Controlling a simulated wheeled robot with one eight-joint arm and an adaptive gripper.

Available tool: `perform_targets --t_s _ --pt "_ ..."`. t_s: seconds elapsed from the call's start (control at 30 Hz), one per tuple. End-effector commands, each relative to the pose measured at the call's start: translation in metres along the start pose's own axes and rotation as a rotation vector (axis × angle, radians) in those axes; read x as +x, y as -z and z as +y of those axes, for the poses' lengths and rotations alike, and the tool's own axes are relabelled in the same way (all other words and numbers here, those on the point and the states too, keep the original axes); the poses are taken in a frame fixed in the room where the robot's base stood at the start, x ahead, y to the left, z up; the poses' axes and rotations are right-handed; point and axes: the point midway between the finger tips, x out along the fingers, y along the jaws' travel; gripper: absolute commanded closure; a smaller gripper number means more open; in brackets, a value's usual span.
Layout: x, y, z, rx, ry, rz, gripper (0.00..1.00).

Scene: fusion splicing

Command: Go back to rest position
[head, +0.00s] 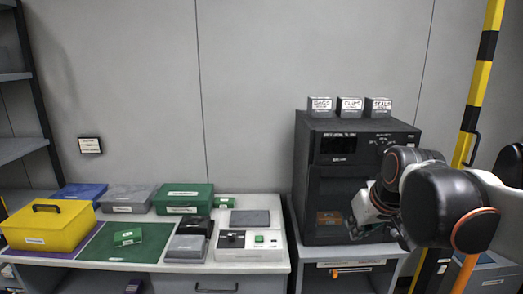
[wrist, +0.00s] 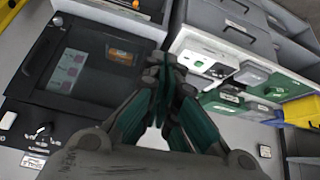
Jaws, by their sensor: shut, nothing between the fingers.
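My gripper (head: 358,222) is in front of the black oven (head: 318,190) at the right of the head view, partly hidden by my own arm links. In the wrist view my gripper's fingertips (wrist: 165,75) are together, with nothing between them. The oven door (wrist: 85,65) shows in the wrist view, left of the fingers, and looks closed. An orange item shows low behind its dark front. I cannot tell from the head view how far my gripper is from the oven.
A white splicer unit (head: 250,243) stands on the bench left of the oven. Green, grey, blue and yellow cases (head: 48,225) fill the bench's left side. Small labelled boxes (head: 350,106) sit on the oven. A yellow-black post (head: 480,75) stands at the right.

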Motion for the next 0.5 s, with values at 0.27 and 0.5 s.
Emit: perform_targets --t_s 0.27,0.5 --pt "-0.016 -0.097 -0.028 0.056 -0.021 0.024 1.00" --pt "-0.014 -0.163 -0.039 0.105 -0.039 0.040 1.00"
